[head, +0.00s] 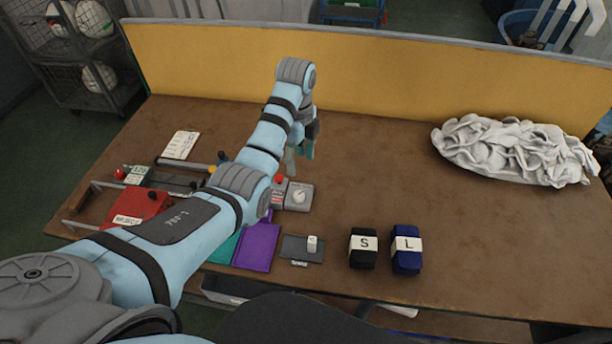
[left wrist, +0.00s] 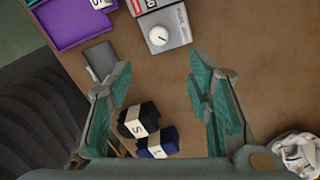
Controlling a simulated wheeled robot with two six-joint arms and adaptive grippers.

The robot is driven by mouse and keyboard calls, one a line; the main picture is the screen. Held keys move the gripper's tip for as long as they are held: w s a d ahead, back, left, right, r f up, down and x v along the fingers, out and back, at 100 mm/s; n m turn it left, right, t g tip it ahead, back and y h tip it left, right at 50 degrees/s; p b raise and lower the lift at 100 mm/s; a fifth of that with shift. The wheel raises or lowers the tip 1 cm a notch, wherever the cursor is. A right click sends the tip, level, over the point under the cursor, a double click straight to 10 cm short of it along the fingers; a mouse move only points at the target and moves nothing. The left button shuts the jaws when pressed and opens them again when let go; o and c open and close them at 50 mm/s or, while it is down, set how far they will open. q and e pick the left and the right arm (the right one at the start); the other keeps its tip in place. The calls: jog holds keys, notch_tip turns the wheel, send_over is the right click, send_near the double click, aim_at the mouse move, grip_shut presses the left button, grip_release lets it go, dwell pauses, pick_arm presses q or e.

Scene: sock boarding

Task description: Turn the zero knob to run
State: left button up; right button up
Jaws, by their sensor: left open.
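A white round knob (head: 299,196) sits on top of a small grey box (head: 303,205) on the brown table. In the left wrist view the knob (left wrist: 158,36) shows near the top centre, on its grey box (left wrist: 174,30) with small print. The print and the knob's setting are too small to read. My left gripper (head: 299,153) is open and empty, above the table and behind the box in the head view. In the left wrist view its teal-padded fingers (left wrist: 160,85) are spread wide, apart from the knob. My right gripper is not in view.
A red button (head: 280,180) is beside the grey box. A purple tray (head: 257,248), a dark panel (head: 301,249), and sock bundles S (head: 363,250) and L (head: 407,250) lie in front. A white sock heap (head: 515,152) is at right. The table's middle is clear.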

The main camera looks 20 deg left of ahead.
pick_arm(q)
jog(key=w+f+b, duration=0.1)
jog(key=f, duration=0.1)
jog(key=b, duration=0.2)
send_over(299, 194)
jog(key=f, duration=0.8)
jog(key=shift+s, duration=0.4)
jog(key=f, duration=0.2)
jog(key=w+f+b, duration=0.1)
jog(key=f, duration=0.1)
jog(key=shift+f, duration=0.15)
jog(key=shift+s+r, duration=0.2)
grip_shut()
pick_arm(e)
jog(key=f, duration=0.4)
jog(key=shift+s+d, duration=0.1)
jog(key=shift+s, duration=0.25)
